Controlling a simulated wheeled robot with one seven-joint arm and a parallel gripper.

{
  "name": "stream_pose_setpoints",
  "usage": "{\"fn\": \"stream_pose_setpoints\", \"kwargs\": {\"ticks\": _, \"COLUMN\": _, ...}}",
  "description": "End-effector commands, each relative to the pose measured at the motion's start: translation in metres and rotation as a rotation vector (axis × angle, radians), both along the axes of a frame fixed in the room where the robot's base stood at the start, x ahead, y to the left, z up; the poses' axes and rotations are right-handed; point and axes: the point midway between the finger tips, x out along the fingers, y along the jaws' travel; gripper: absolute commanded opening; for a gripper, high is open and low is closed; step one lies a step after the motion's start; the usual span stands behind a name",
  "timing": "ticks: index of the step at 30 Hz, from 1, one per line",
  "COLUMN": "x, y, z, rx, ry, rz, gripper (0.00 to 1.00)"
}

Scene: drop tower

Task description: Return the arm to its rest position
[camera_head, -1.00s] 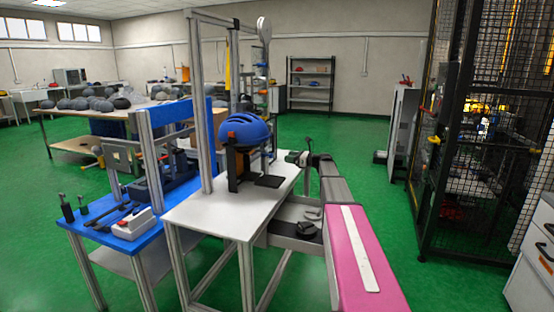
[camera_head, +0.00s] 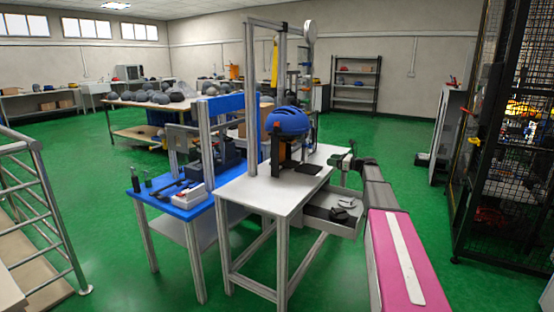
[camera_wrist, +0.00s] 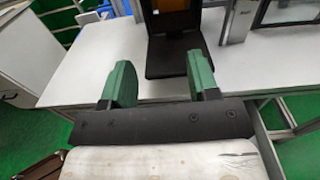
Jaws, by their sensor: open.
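My gripper (camera_wrist: 160,85) is open in the wrist view. Its two green fingers stand wide apart and nothing shows between them except the white table's edge and a black plate (camera_wrist: 178,58). In the head view my gripper (camera_head: 348,160) is at the right edge of the white table (camera_head: 250,190), above an open drawer (camera_head: 322,222). My pink arm stretches from the lower right toward the table. A blue helmet (camera_head: 288,121) sits on a stand on the table, apart from my gripper.
A blue table (camera_head: 160,203) with tools stands left of the white one. A metal railing (camera_head: 48,220) is at far left. A black mesh cage (camera_head: 505,170) stands at right. Green floor (camera_head: 420,225) lies open between my arm and the cage.

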Motion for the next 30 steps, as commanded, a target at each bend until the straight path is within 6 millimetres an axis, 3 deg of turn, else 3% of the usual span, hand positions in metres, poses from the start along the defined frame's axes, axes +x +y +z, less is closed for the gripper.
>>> {"fn": "stream_pose_setpoints", "kwargs": {"ticks": 11, "x": -0.046, "y": 0.036, "z": -0.048, "rx": -0.226, "ry": -0.070, "rz": 0.053, "gripper": 0.55}}
{"fn": "stream_pose_setpoints", "kwargs": {"ticks": 17, "x": -0.092, "y": 0.065, "z": -0.091, "rx": -0.440, "ry": -0.146, "rz": 0.132, "gripper": 0.55}}
{"fn": "stream_pose_setpoints", "kwargs": {"ticks": 20, "x": -0.130, "y": 0.082, "z": -0.122, "rx": -0.592, "ry": -0.204, "rz": 0.208, "gripper": 0.55}}
{"fn": "stream_pose_setpoints", "kwargs": {"ticks": 23, "x": -0.181, "y": 0.100, "z": -0.158, "rx": -0.789, "ry": -0.291, "rz": 0.331, "gripper": 0.55}}
{"fn": "stream_pose_setpoints", "kwargs": {"ticks": 30, "x": -0.319, "y": 0.117, "z": -0.233, "rx": -1.245, "ry": -0.547, "rz": 0.789, "gripper": 0.55}}
